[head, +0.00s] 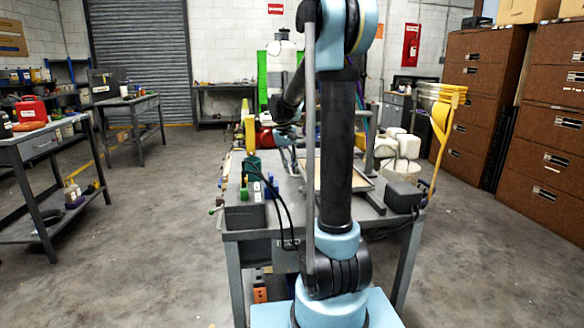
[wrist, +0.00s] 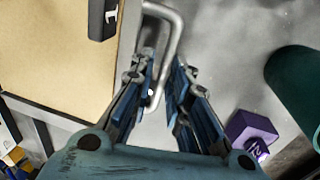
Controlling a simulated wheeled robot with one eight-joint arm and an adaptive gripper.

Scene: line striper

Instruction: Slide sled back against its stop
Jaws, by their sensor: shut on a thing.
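The sled shows in the wrist view as a flat tan board (wrist: 60,50) with a pale metal edge, at the upper left. A black block (wrist: 102,18) marked "1" sits on it near its right edge. A bent silver bar handle (wrist: 172,35) stands out from the board's right side. My gripper (wrist: 163,66) is shut on the handle, its blue fingers on either side of the bar. In the head view my arm hides the gripper and much of the sled. The sled's stop cannot be made out.
In the wrist view a purple block (wrist: 250,132) and a dark green cylinder (wrist: 298,88) stand right of my gripper. In the head view a grey workbench (head: 245,222) stands close in front, with a dark box (head: 403,196) at its right corner. Open floor (head: 130,240) lies left.

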